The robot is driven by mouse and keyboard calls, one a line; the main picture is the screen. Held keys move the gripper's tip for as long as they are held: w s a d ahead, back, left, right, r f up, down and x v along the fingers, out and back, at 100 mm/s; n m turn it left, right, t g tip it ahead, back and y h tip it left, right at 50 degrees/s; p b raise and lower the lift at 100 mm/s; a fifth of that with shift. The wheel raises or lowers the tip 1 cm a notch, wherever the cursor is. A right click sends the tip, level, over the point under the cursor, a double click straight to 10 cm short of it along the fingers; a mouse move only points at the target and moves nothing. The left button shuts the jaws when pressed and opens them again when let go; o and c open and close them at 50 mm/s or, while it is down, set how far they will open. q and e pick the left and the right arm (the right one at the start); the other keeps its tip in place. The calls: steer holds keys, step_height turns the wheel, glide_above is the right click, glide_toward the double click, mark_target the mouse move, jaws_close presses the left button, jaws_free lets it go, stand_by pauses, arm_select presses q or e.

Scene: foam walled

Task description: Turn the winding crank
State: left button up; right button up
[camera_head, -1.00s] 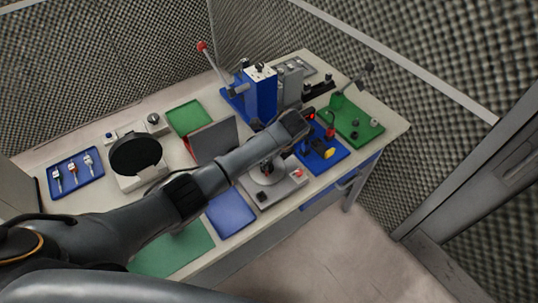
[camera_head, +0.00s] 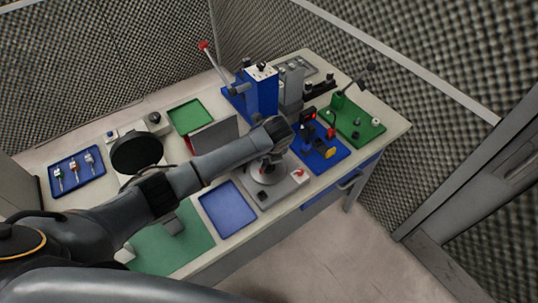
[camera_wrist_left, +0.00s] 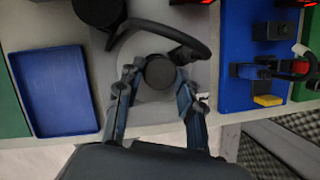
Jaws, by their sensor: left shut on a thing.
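The winding crank sits on a grey base plate (camera_head: 292,180) near the table's front edge, with a round silver disc on it. My left gripper (camera_head: 272,160) reaches down over this plate, and my wrist hides much of the crank in the head view. In the left wrist view, my left gripper (camera_wrist_left: 158,82) is shut on a round dark knob, the crank's handle (camera_wrist_left: 160,72), with one finger on each side. The crank's arm below the knob cannot be made out. My right gripper is not in view.
A blue tray (camera_head: 228,210) lies left of the crank plate. A blue board (camera_head: 325,160) with black and yellow parts stands close on its right. A blue press (camera_head: 262,92) with a red-knobbed lever and an upright grey panel (camera_head: 212,137) stand behind. Bare floor lies in front.

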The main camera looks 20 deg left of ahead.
arm_select(q)
steer(key=shift+s+a+f+m+h, duration=0.15)
steer(key=shift+m+h, duration=0.2)
steer(key=shift+m, duration=0.55)
steer(key=shift+s+f+m+h, duration=0.1)
steer(key=shift+m+h, duration=0.25)
steer(key=shift+m, duration=0.55)
steer(key=shift+m, duration=0.6)
steer(key=o, duration=1.2)
steer(key=shift+c, duration=0.2)
steer(key=shift+w+r, duration=0.15)
steer(key=shift+r, duration=0.55)
steer(key=s+a+v, duration=0.1)
steer(key=v, duration=1)
steer(key=shift+d, duration=0.35)
steer(key=shift+w+f, duration=0.1)
steer(key=shift+f, duration=0.1)
